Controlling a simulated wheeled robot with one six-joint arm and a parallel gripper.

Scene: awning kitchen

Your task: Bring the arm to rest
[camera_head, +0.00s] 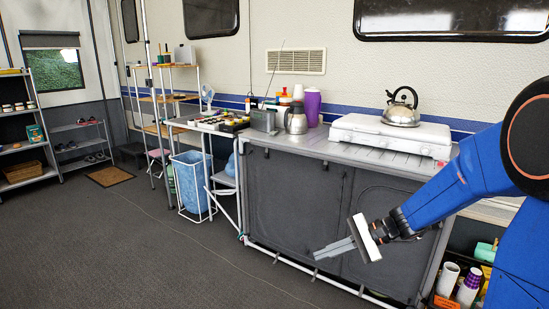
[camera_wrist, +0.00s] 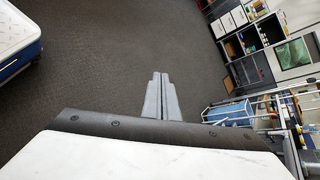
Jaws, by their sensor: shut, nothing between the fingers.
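My gripper (camera_head: 334,247) is at the end of my blue arm, which comes in from the right in the head view. The gripper is in front of the dark cabinet (camera_head: 297,203) and points to the left. Its grey fingers lie side by side and are shut with nothing between them. In the wrist view the shut fingers of my gripper (camera_wrist: 161,97) stand out over the dark carpet. No object is in contact with the fingertips in either view.
The counter holds a white stove (camera_head: 385,136) with a kettle (camera_head: 402,107), a steel jug (camera_head: 296,119) and purple cups (camera_head: 312,105). A blue laundry basket (camera_head: 190,181) stands left of the cabinet. Shelves (camera_head: 22,130) line the far left. The carpet (camera_head: 110,245) at left is clear.

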